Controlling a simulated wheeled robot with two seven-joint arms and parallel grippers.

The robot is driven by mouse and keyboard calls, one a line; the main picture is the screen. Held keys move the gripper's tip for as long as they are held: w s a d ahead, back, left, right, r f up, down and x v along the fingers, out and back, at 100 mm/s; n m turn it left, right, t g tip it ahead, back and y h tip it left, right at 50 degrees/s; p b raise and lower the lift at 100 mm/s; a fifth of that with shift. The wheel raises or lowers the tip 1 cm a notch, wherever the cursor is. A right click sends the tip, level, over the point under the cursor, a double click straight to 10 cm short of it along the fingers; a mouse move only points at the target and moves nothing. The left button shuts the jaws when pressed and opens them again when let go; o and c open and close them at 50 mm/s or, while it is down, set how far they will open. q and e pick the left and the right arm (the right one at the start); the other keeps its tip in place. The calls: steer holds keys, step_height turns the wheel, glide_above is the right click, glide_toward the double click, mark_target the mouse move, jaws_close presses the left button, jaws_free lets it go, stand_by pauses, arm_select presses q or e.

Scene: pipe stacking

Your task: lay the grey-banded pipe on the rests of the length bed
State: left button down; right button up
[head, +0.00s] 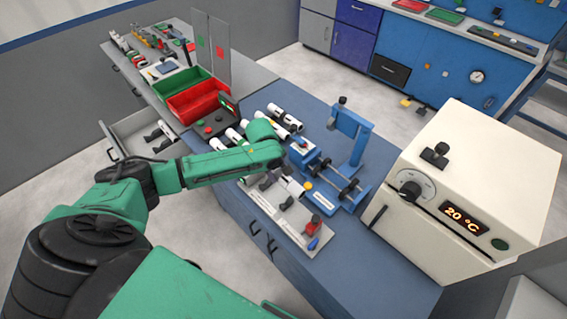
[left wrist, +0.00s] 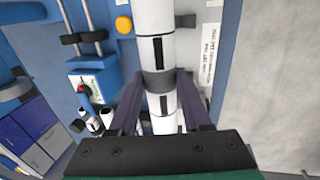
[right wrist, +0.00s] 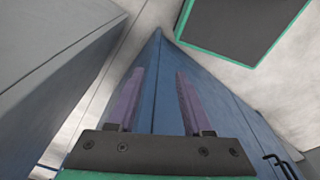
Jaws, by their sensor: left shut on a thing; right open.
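My left gripper (left wrist: 158,110) is shut on the grey-banded pipe (left wrist: 154,48), a white pipe with black marks. Its grey band (left wrist: 158,82) lies between the fingers. In the head view a white part of the pipe (head: 291,186) shows just past the left gripper (head: 284,166), over the length bed (head: 262,205), a pale plate with dark rests (head: 287,203) and a red block (head: 313,223). I cannot tell whether the pipe touches the rests. My right gripper (right wrist: 158,100) is open and empty beside the blue bench; it is outside the head view.
A blue fixture with rods (head: 343,187) stands behind the bed. A cream oven (head: 465,195) reading 20 °C stands at the right. Other white pipes (head: 285,117) lie on the bench farther back. Red (head: 197,101) and green bins (head: 178,86) stand at the far left.

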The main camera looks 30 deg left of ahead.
mark_target(277, 198)
steer(key=s+f+b, duration=0.2)
steer(key=s+f, duration=0.1)
steer(key=s, duration=0.4)
arm_select(q)
steer(key=f, duration=0.1)
steer(key=s+f+b, duration=0.2)
steer(key=f, duration=0.1)
steer(key=shift+f, duration=0.1)
steer(key=shift+b+x, duration=0.4)
steer(key=shift+x, duration=0.65)
steer(key=shift+f, duration=0.35)
steer(key=shift+s+f+b, duration=0.1)
steer(key=shift+f+b, duration=0.15)
steer(key=shift+b, duration=0.05)
steer(key=shift+f, duration=0.15)
arm_select(e)
steer(key=w+f, duration=0.2)
steer(key=shift+w+a+f, duration=0.15)
steer(key=shift+w+f, duration=0.05)
steer(key=shift+f, duration=0.2)
steer(key=shift+w, duration=0.1)
